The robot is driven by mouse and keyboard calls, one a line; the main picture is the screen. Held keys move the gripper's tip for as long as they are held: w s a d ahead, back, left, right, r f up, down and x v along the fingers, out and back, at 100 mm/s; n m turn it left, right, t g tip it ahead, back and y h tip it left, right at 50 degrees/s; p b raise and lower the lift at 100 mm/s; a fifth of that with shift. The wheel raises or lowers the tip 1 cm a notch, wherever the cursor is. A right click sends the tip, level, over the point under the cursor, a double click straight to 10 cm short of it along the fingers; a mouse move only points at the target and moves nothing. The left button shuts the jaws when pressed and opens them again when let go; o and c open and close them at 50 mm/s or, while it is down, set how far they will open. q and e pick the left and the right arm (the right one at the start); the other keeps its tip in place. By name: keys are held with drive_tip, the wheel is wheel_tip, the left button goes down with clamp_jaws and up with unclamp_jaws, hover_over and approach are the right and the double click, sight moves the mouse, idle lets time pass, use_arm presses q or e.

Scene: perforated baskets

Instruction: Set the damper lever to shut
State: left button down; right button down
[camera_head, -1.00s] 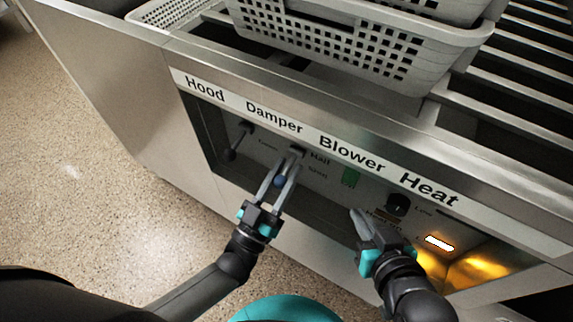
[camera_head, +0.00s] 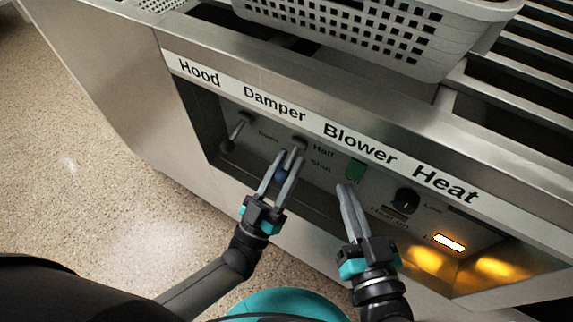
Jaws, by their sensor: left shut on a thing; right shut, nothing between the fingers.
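The damper lever (camera_head: 281,177) sits in the recessed panel under the word "Damper". The lever's arm runs down and left from a dark pivot (camera_head: 300,143), mostly hidden by the fingers. Small words "Half" and "Shut" stand to the right of the lever, with "Shut" the lower one. My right gripper (camera_head: 345,187) is shut and empty, just below the green blower switch (camera_head: 355,169).
A hood lever with a dark knob (camera_head: 227,146) is left of the damper lever. A black heat knob (camera_head: 407,199) and a glowing lamp (camera_head: 449,243) are to the right. A perforated basket (camera_head: 400,45) stands on the counter above. The panel's metal rim overhangs the recess.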

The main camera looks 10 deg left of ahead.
use_arm(q)
drive_tip(key=shift+f, duration=0.1)
drive_tip(key=c, duration=0.5)
unclamp_jaws()
drive_tip(key=shift+c, duration=0.2)
drive_tip(key=v, duration=1.2)
use_arm(e)
drive_tip(key=shift+w+f, duration=0.1)
drive_tip(key=shift+d+f+g, duration=0.1)
drive_tip(key=shift+f+g, duration=0.05)
drive_tip(key=shift+g, duration=0.15)
